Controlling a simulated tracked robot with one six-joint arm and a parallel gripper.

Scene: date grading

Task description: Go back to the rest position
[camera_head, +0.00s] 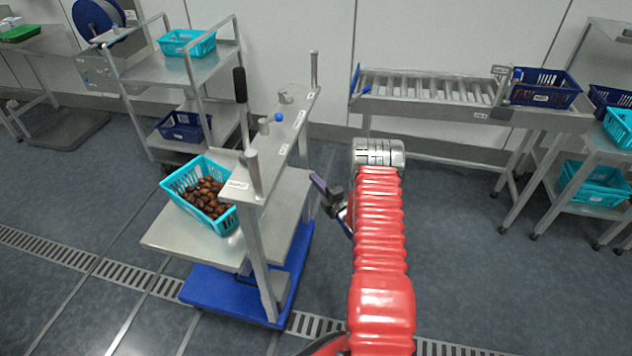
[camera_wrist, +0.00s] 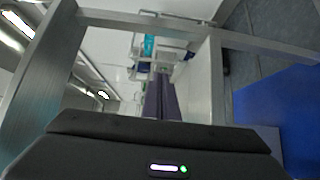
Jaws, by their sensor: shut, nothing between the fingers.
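My gripper (camera_head: 318,186) is at the end of my red-sleeved arm, just right of the metal stand with the blue base. It is shut and empty, with its dark fingers pointing up and to the left toward the stand. In the wrist view its fingers (camera_wrist: 160,98) lie together, seen against the stand's metal frame (camera_wrist: 216,85). I cannot tell from these frames whether the fingers touch the frame.
The metal stand (camera_head: 262,225) holds a turquoise basket of brown dates (camera_head: 180,186) on its lower shelf. A roller conveyor (camera_head: 425,84) with a dark blue basket (camera_head: 545,88) stands behind my arm. Free floor (camera_head: 462,250) lies right of my arm.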

